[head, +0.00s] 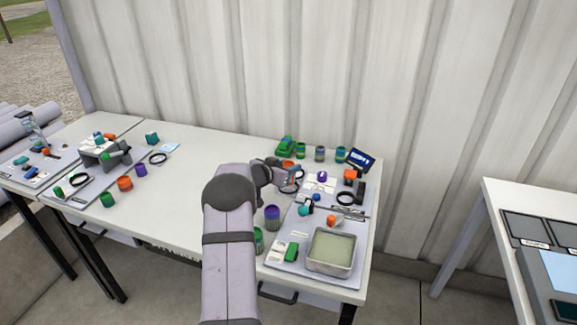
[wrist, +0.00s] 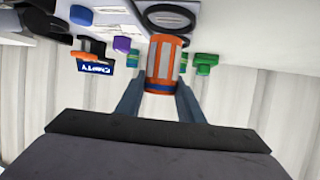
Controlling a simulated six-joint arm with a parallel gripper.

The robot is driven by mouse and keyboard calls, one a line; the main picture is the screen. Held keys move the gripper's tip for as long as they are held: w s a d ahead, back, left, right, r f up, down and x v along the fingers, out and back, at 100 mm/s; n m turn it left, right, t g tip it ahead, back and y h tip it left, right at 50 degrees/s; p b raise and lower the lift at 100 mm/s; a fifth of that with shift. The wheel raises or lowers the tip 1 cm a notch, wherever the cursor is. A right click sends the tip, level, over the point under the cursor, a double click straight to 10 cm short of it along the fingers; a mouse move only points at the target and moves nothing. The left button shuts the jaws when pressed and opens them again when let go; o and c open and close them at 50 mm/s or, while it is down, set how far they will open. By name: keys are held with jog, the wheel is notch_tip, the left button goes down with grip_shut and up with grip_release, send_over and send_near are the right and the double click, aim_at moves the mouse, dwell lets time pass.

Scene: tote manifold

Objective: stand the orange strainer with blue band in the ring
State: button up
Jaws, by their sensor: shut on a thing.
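My gripper (wrist: 160,86) is shut on the orange strainer (wrist: 164,60), its fingers on either side of the strainer's near end. The strainer has pale slotted sides and orange ends; a thin blue line shows near the fingertips. A black ring (wrist: 170,14) appears just past its far end in the wrist view; I cannot tell whether they touch. In the head view my gripper (head: 284,176) is above the right end of the long table, beside a black ring (head: 296,184) that it partly hides. Another black ring (head: 346,198) lies to its right. The held strainer is mostly hidden there.
A metal tray (head: 331,250) with pale contents stands at the table's front right. A purple-topped container (head: 272,217) and a green one (head: 258,240) stand near my arm. The table's middle (head: 205,160) is clear.

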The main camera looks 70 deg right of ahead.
jog(key=shift+f+b, duration=0.35)
jog(key=shift+f, duration=0.85)
jog(key=o, duration=1.2)
jog(key=b+v, duration=0.1)
jog(key=v, duration=0.6)
jog(key=shift+w+a+r, duration=0.1)
jog(key=shift+w+a, duration=0.05)
